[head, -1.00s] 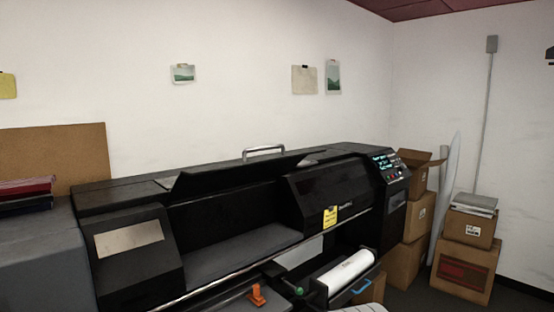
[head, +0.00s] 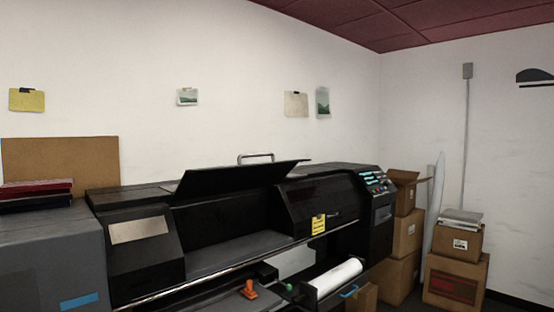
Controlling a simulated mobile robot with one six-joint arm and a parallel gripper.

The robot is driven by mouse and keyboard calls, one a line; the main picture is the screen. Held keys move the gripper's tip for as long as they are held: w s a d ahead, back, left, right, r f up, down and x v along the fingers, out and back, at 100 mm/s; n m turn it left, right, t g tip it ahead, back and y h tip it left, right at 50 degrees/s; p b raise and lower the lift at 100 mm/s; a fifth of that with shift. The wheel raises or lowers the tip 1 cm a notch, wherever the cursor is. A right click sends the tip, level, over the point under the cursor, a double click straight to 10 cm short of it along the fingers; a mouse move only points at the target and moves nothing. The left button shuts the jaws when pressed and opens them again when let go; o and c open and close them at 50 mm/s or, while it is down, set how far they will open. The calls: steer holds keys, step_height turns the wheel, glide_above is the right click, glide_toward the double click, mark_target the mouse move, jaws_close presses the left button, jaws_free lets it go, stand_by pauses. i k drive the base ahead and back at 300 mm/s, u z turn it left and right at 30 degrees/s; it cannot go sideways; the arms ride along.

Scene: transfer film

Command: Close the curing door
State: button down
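A large black printer (head: 150,262) stands along the back wall. Its dark flap door (head: 238,178) is tilted up and open, with a metal bar handle (head: 256,157) showing behind its upper edge. The open bay (head: 215,255) below the flap shows a grey inner surface. I cannot tell for certain whether this flap is the curing door. A second front cover (head: 322,203) to its right looks shut and carries a yellow tag (head: 318,225). My gripper is not in view.
A white roll (head: 335,278) and an orange lever (head: 249,289) sit at the printer's front. A grey cabinet (head: 50,255) stands at the left. Stacked cardboard boxes (head: 455,280) fill the right corner, with some floor showing between them.

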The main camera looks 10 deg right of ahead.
mark_target(206, 181)
steer(key=z, duration=0.35)
steer(key=i, duration=1.7)
steer(key=u, duration=0.15)
